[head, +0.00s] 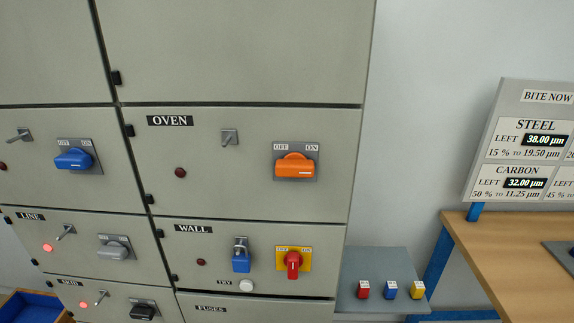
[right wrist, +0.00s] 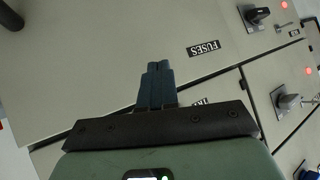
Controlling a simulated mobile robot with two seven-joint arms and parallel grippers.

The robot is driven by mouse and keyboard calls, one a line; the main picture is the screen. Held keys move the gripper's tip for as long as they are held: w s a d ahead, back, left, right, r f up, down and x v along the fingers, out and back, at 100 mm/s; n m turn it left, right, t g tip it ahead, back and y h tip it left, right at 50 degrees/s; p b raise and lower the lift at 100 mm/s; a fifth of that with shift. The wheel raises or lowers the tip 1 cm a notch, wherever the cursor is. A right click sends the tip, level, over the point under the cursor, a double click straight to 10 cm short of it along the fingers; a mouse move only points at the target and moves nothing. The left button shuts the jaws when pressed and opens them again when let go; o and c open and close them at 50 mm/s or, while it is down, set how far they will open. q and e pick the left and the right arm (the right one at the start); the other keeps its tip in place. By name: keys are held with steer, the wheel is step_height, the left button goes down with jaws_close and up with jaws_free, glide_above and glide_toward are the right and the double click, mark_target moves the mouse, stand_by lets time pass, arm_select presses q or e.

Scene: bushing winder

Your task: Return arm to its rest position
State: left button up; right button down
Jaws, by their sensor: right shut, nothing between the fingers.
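My right gripper (right wrist: 157,85) shows in the right wrist view with its two dark fingers pressed together, shut and empty. It is in front of the grey cabinet near the FUSES label (right wrist: 203,48), apart from the switches. Neither gripper shows in the head view. The cabinet's OVEN panel (head: 236,190) has an orange rotary switch (head: 296,166). The WALL panel (head: 215,275) has a blue padlock (head: 241,261) at a small metal fitting and a red switch on a yellow plate (head: 293,263).
A small grey shelf (head: 352,294) right of the cabinet holds red, blue and yellow blocks. A wooden bench (head: 500,245) with blue legs stands at the right, under a sign board (head: 530,110). The LINE panel (head: 75,248) has a lit red lamp and a grey switch.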

steer(key=s+d+f+m+g+h, duration=0.1)
steer(key=s+d+f+g, duration=0.15)
steer(key=d+f, duration=0.35)
steer(key=s+d+f+m+g+h, duration=0.1)
steer(key=s+d+f, duration=0.25)
steer(key=f, duration=0.45)
steer(key=s+d+f+m+g+h, duration=0.1)
steer(key=s+d+f+m+g, duration=0.1)
steer(key=s+d+f, duration=0.4)
steer(key=s+d+f+m+g, duration=0.1)
steer(key=s+f, duration=0.3)
steer(key=s, duration=0.4)
steer(key=s+d+f+m+g, duration=0.2)
steer(key=s+f, duration=0.3)
steer(key=s, duration=0.3)
steer(key=shift+s+d+f+m+g+y+p, duration=0.15)
steer(key=shift+d+m+g+y+p, duration=0.2)
steer(key=shift+d+g, duration=0.4)
